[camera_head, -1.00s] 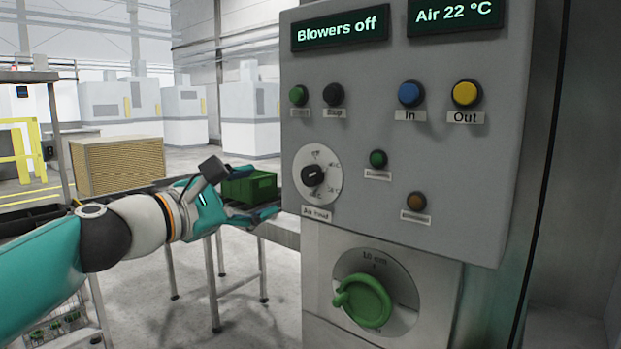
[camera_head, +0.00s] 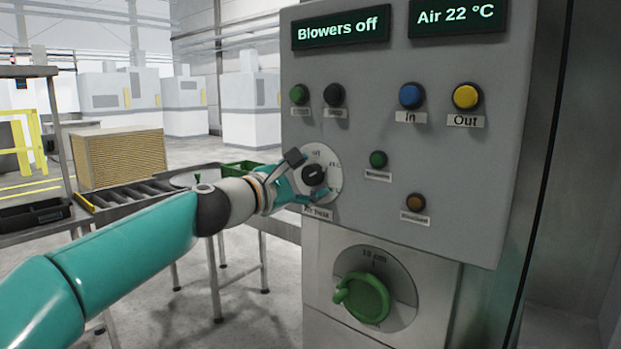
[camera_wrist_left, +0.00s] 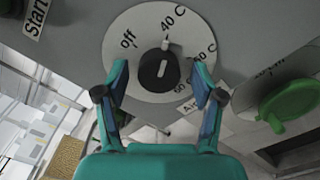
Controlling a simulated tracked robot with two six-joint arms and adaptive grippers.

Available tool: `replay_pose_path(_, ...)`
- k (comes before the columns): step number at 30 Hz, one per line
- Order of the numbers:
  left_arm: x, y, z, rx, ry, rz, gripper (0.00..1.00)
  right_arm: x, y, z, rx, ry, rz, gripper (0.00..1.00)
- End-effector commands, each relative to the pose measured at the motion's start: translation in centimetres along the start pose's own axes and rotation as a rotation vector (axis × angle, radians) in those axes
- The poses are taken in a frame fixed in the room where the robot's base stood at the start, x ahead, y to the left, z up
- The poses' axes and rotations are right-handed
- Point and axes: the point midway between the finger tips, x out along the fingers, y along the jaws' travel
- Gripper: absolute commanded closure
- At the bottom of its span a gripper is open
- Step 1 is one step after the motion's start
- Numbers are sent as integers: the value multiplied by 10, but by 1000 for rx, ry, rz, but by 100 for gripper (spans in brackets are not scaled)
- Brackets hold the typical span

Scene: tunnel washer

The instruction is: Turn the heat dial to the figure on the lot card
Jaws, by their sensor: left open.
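The heat dial (camera_head: 313,174) is a black knob on a round white scale plate, low on the left of the grey panel. In the left wrist view the knob (camera_wrist_left: 159,70) has a white mark at its upper end, towards the "40 C" print. "Off" is printed to the left, and higher figures to the right are partly covered. My left gripper (camera_head: 300,181) is at the dial, open. In the wrist view its fingers (camera_wrist_left: 161,88) stand on either side of the knob, apart from it. I see no lot card. My right gripper is out of view.
Displays read "Blowers off" (camera_head: 340,28) and "Air 22 °C" (camera_head: 457,17). Several push buttons, including a blue one (camera_head: 411,96) and a yellow one (camera_head: 466,97), are above and right of the dial. A green handle (camera_head: 362,298) juts out below. A roller conveyor (camera_head: 135,195) stands left.

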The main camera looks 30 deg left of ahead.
Motion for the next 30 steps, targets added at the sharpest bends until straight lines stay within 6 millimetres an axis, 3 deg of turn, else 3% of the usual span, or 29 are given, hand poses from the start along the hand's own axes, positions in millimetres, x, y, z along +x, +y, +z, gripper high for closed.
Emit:
replay_pose_path(2,0,0,0,0,0,0,32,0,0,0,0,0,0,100)
replay_pose_path(13,0,-1,0,0,0,-2,92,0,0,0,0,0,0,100)
replay_pose_path(14,0,-9,10,1,-5,-5,92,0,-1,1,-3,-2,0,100)
replay_pose_path(23,-1,-3,-2,36,1,-7,92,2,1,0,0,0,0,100)
replay_pose_path(30,0,-4,-4,157,2,-8,92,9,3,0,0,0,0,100)
